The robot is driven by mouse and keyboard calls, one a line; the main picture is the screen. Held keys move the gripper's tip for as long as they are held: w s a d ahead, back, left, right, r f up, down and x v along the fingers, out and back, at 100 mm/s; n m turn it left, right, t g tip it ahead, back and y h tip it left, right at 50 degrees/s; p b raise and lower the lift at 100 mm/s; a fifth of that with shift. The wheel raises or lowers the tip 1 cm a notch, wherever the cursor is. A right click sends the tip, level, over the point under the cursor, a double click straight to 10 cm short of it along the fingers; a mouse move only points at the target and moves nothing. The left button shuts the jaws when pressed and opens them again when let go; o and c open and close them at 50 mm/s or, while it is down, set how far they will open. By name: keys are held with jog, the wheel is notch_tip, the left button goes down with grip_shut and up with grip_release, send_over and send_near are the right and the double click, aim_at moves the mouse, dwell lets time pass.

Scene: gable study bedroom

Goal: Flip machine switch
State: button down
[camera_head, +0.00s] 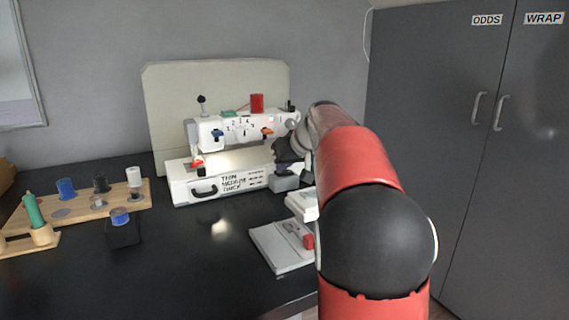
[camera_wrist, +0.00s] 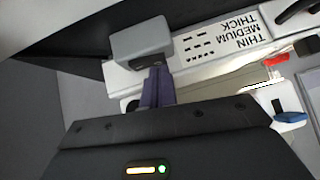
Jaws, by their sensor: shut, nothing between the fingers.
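A white sewing machine (camera_head: 235,130) stands on the black desk, with a printed panel reading THIN, MEDIUM, THICK on its base. A grey box (camera_head: 284,183) sits at the base's right end; in the wrist view the box (camera_wrist: 140,38) is just beyond my fingertips. My gripper (camera_wrist: 157,72) is shut and empty, its dark purple fingers pointing at the box's lower edge. I cannot tell whether they touch. In the head view my gripper (camera_head: 287,155) is a dark shape beside the machine's right end, partly hidden by my arm. No switch lever is clearly visible; the fingers may cover it.
A wooden rack (camera_head: 80,208) with several spools stands at the left of the desk. A small black block (camera_head: 122,232) with a blue spool is nearby. A white booklet-like item (camera_head: 280,247) lies in front. Grey cabinets (camera_head: 430,120) stand right. The desk's front middle is clear.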

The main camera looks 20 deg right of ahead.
jog(key=shift+a+f+b, duration=0.1)
jog(key=shift+f+b, duration=0.3)
jog(key=shift+f, duration=0.05)
jog(key=shift+r, duration=0.15)
jog(key=shift+d+p, duration=0.3)
jog(key=shift+d, duration=0.55)
jog(key=shift+r, duration=0.1)
